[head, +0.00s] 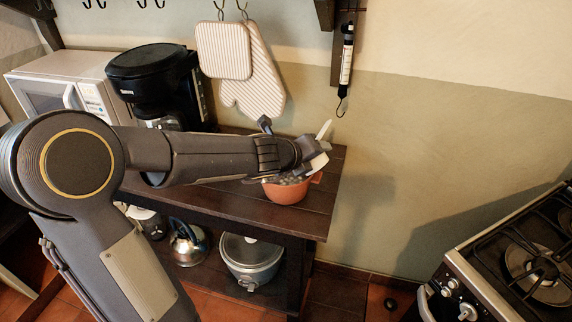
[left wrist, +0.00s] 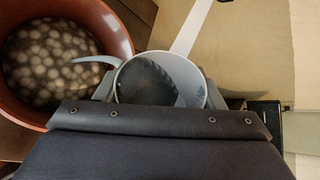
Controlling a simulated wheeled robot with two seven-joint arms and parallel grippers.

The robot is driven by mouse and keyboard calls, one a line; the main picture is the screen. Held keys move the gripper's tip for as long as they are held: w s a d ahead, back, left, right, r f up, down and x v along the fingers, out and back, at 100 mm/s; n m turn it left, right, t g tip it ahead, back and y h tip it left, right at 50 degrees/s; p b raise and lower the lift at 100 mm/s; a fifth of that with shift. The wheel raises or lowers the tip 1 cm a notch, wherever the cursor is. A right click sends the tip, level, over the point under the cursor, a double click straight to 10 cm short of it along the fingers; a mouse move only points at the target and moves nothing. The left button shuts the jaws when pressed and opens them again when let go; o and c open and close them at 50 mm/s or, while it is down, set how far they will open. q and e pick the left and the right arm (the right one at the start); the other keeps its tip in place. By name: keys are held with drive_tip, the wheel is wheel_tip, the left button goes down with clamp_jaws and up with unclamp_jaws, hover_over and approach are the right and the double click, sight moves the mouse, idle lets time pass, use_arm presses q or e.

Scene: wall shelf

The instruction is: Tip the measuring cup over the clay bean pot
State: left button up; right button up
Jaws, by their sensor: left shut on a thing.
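The clay bean pot (head: 288,193) is a small orange-brown pot on the dark wooden shelf top, near its right end. In the left wrist view the pot (left wrist: 122,30) is at the upper left, filled with pale round beans in dark liquid. My left gripper (head: 314,152) is shut on the white measuring cup (head: 319,162), just above the pot's right side. In the left wrist view the cup (left wrist: 200,75) sits between the fingers, its lip reaching left over the pot's rim. Its long pale handle points up. The inside looks dark; its contents are unclear. My right gripper is not in view.
A black coffee maker (head: 155,75) and a white microwave (head: 60,85) stand at the left. Striped oven mitts (head: 250,65) hang behind the pot. A slow cooker (head: 250,258) and kettle (head: 188,243) are below. A stove (head: 510,265) is at the right.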

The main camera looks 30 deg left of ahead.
use_arm(q)
drive_tip(key=shift+a+r+n+h+p, duration=0.2)
drive_tip(key=shift+r+n+h+p, duration=0.4)
drive_tip(key=shift+p, duration=1.3)
drive_tip(key=shift+a+r+n+h+p, duration=0.2)
drive_tip(key=shift+n+h+p, duration=0.7)
drive_tip(key=shift+p, duration=1)
drive_tip(key=shift+w+a+f+n+h+p, duration=0.15)
drive_tip(key=shift+a+f+n+h+p, duration=0.35)
drive_tip(key=shift+a, duration=0.4)
idle(0.6)
drive_tip(key=shift+a+n+h+p, duration=0.25)
drive_tip(key=shift+h+p, duration=0.25)
drive_tip(key=shift+p, duration=0.65)
